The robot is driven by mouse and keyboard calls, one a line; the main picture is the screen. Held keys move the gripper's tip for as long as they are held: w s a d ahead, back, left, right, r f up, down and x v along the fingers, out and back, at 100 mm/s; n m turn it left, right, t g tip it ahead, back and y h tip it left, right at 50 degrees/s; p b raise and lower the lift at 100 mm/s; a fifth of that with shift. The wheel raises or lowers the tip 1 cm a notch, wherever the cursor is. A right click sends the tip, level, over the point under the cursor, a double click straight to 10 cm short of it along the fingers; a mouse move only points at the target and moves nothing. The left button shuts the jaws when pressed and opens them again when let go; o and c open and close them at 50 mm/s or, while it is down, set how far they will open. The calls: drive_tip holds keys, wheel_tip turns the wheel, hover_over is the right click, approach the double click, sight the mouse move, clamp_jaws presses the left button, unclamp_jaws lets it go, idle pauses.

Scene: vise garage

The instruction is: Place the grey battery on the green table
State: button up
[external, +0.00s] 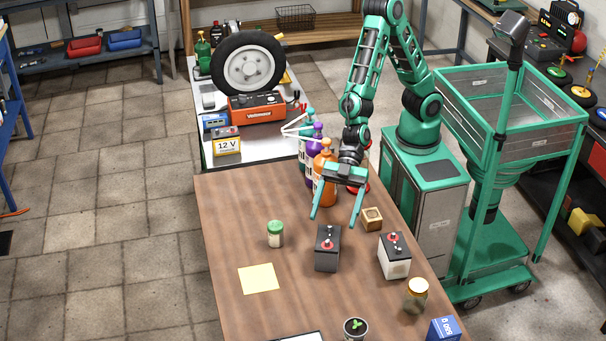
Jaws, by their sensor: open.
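A dark grey battery (327,254) with red caps on its top stands upright on the brown wooden table. A second battery, pale with a dark top (394,262), stands to its right. My gripper (334,217) is open and empty, its two fingers pointing down above the table, just behind the dark grey battery in the picture. It looks apart from the battery; the exact height is hard to tell. A table with a pale top and dark green edge (263,153) adjoins the wooden table at the back.
The green-edged table holds a tyre (248,62), an orange Vellmann box (257,108) and a 12 V box (227,141). A jar (275,234), wooden block (372,218), yellow sheet (258,279) and amber jar (416,296) surround the batteries.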

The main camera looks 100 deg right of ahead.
sight(331, 227)
drive_tip(key=shift+f, duration=0.45)
drive_tip(key=shift+f+x, duration=0.25)
drive_tip(key=shift+x, duration=2.4)
drive_tip(key=shift+d, duration=0.15)
drive_tip(key=shift+c, duration=0.5)
clamp_jaws()
